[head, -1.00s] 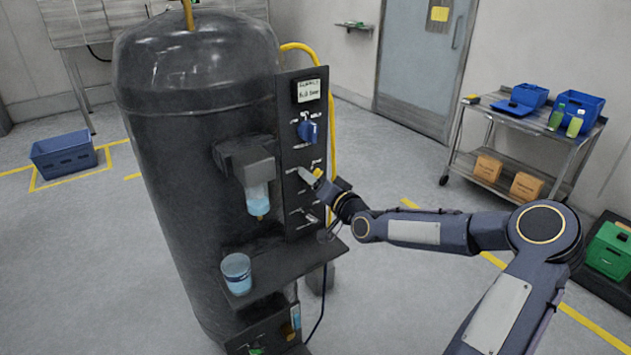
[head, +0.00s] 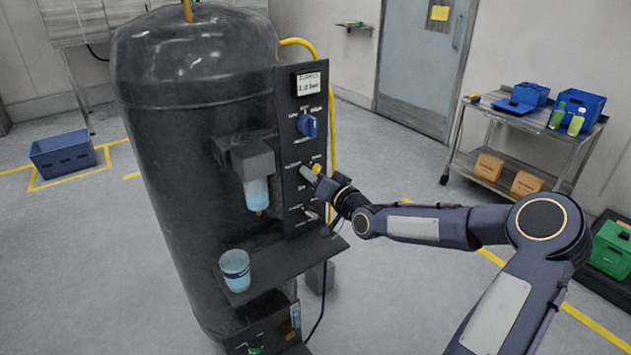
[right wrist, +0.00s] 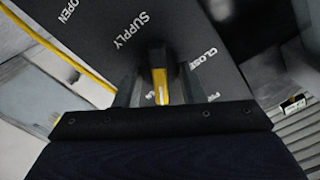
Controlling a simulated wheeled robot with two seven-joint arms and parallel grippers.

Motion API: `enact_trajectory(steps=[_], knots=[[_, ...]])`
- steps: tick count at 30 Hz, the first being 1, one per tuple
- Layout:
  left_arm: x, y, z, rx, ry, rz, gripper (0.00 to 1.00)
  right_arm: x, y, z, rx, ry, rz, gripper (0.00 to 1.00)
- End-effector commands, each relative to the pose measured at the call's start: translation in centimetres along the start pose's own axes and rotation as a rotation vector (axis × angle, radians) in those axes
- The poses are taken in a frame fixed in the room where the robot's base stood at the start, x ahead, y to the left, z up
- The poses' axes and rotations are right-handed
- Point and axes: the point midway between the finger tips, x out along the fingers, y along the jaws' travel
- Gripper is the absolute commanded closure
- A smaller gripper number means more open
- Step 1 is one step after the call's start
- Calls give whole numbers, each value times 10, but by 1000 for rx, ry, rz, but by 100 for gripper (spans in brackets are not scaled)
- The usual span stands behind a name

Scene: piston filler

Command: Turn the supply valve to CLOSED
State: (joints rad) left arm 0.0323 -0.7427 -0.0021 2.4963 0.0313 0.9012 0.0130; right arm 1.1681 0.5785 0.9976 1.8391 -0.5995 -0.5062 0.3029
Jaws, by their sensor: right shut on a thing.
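The supply valve (right wrist: 160,84) has a narrow handle with a yellow face. In the right wrist view it stands between the fingers of my right gripper (right wrist: 160,92), which is shut on it. The words SUPPLY, OPEN and CLOSED are printed around it, CLOSED to the right and OPEN at the upper left. In the head view my right gripper (head: 312,177) is at the middle of the black control panel (head: 290,205), and a bit of the yellow valve (head: 316,168) shows beside the fingers. The exact pointing of the handle is partly hidden there. My left gripper is not in view.
A blue knob (head: 307,125) and a small display (head: 309,84) sit above the valve; a small lever (head: 311,213) is below. A shelf (head: 290,268) with a cup (head: 235,270) juts out under the panel. A yellow hose (head: 332,130) runs behind the panel.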

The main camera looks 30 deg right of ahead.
Motion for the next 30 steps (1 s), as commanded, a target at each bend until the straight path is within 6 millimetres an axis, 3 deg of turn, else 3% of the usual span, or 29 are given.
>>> enact_trajectory(steps=[30], knots=[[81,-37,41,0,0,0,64,0,0,5,-954,1,0,87]])
